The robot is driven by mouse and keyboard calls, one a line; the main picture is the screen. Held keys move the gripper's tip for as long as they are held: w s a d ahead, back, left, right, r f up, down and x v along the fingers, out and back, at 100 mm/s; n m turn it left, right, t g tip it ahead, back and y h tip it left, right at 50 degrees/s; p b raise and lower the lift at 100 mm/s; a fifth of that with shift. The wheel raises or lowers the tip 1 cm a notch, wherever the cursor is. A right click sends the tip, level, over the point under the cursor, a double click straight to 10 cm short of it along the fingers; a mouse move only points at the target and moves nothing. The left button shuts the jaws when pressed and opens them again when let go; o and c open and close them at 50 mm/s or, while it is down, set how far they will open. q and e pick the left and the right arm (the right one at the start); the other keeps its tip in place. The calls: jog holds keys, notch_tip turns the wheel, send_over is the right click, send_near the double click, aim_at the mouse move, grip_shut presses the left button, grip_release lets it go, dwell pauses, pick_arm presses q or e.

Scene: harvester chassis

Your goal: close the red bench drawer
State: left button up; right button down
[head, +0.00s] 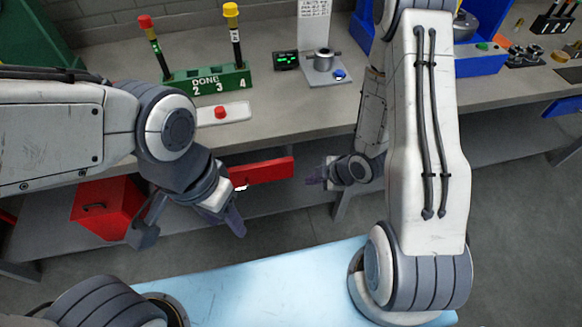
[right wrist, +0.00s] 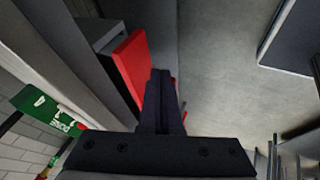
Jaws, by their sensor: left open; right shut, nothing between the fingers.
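The red bench drawer (head: 268,171) is under the worktop in the head view, its left part hidden behind my left wrist. In the right wrist view its red front (right wrist: 131,66) stands out from the bench, with a grey drawer side behind it. My right gripper (head: 314,176) is shut and empty, just right of the drawer front. Its fingers (right wrist: 160,78) overlap the red front's edge in the right wrist view; I cannot tell if they touch. My left gripper (head: 190,232) is open and empty, in front of the bench, left of and below the drawer front.
A red cabinet (head: 105,205) with a dark handle stands under the bench at left. The worktop (head: 290,105) holds a green numbered rack (head: 207,84), a red button on a white plate (head: 236,113) and a small display (head: 286,60). Open floor (right wrist: 225,80) lies right of the fingers.

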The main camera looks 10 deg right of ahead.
send_near(284, 176)
notch_tip(284, 176, down, 4)
jog(key=a, duration=0.2)
pick_arm(q)
jog(key=shift+r+p, duration=0.55)
jog(key=shift+r, duration=0.1)
pick_arm(e)
jog(key=shift+w+d+r, duration=0.1)
jog(key=shift+w+d, duration=0.05)
jog(key=shift+w, duration=0.9)
